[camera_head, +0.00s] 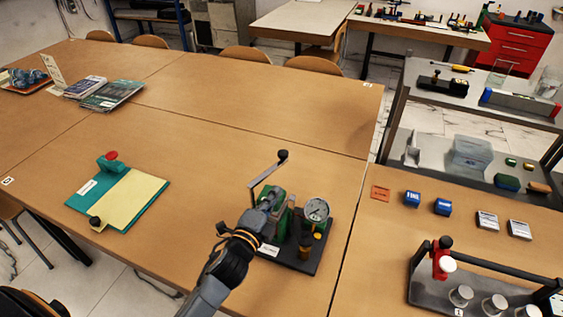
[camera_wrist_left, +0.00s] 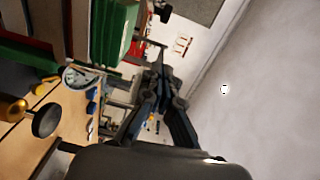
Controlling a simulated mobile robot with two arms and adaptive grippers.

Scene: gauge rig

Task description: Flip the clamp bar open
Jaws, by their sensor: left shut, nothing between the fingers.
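The gauge rig stands on a black base plate (camera_head: 287,262) on the wooden table. It has a green body (camera_head: 277,207), a round gauge (camera_head: 316,211) and a brass fitting (camera_head: 306,243). A thin clamp bar (camera_head: 265,174) rises at a slant from behind my gripper to a black ball knob (camera_head: 282,155). My left gripper (camera_head: 268,203) is shut and empty, close to the left of the green body; contact cannot be told. Its fingers (camera_wrist_left: 158,75) come together in the wrist view, beside the green body (camera_wrist_left: 115,30) and gauge (camera_wrist_left: 77,77). My right gripper is not in view.
A teal board (camera_head: 90,200) with a yellow sheet lies left of the rig. Blue blocks (camera_head: 412,198) and a dark rack (camera_head: 430,288) with a red clamp are on the right table. The table behind the rig is clear.

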